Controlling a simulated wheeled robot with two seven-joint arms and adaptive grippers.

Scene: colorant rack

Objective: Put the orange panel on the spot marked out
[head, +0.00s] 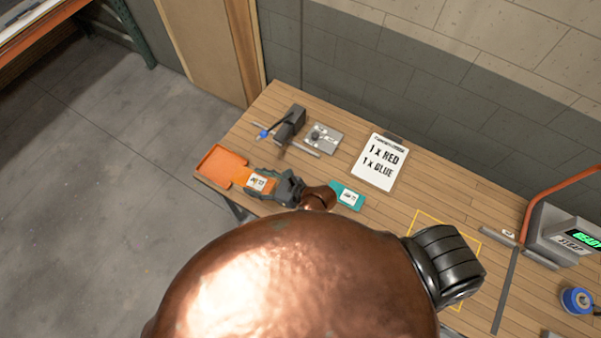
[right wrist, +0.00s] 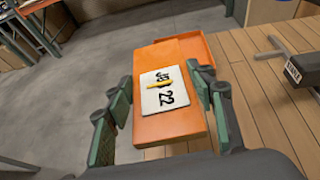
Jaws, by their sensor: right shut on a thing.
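The orange panel (head: 222,167) is at the left end of the wooden table in the head view, with a white label on its near part. My right gripper (head: 274,184) is shut on it. In the right wrist view the fingers (right wrist: 163,108) lie along both sides of the orange panel (right wrist: 178,50). I cannot tell whether the panel touches the table. A yellow outline (head: 430,216) marks a spot on the table right of centre; my copper-coloured arm and its black joint hide much of it. My left gripper is not in view.
A teal panel (head: 357,198) with a label lies right of my right gripper. A sign (head: 381,162) reads 1 x red, 1 x blue. A dark device (head: 290,123) and a grey plate (head: 323,137) sit behind. A scale-like box (head: 560,232) and blue spool (head: 577,300) stand at right.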

